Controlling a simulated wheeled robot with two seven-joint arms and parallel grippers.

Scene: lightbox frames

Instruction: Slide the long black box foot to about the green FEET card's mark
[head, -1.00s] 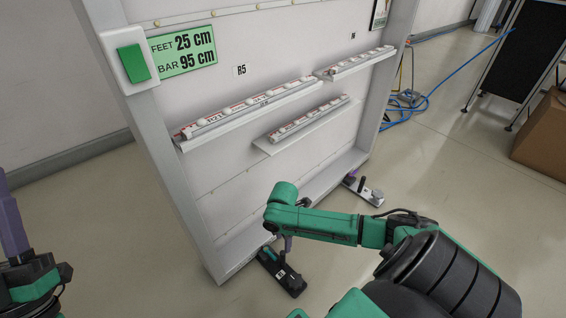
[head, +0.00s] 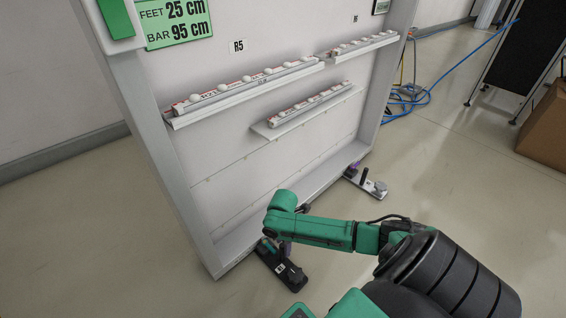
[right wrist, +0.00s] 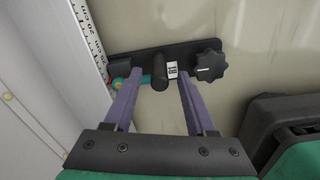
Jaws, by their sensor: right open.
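The long black box foot (head: 288,275) sits on the floor at the near lower corner of the white frame. In the right wrist view the foot (right wrist: 141,58) carries an upright black post (right wrist: 160,68), a white label (right wrist: 171,70) and a star knob (right wrist: 209,66). A teal and orange piece at its left end is beside a ruler (right wrist: 90,38) marked in cm. My right gripper (head: 284,246) is open, its purple fingers on either side of the post, with gaps visible. The green card (head: 178,20) reads FEET 25 cm, BAR 95 cm. My left gripper is out of view.
A second, lighter foot (head: 366,183) stands at the frame's far end. Lamp-strip shelves (head: 245,92) jut from the panel above. Blue cable (head: 418,98) and a cardboard box (head: 545,125) are at the right. The floor left of the frame is clear.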

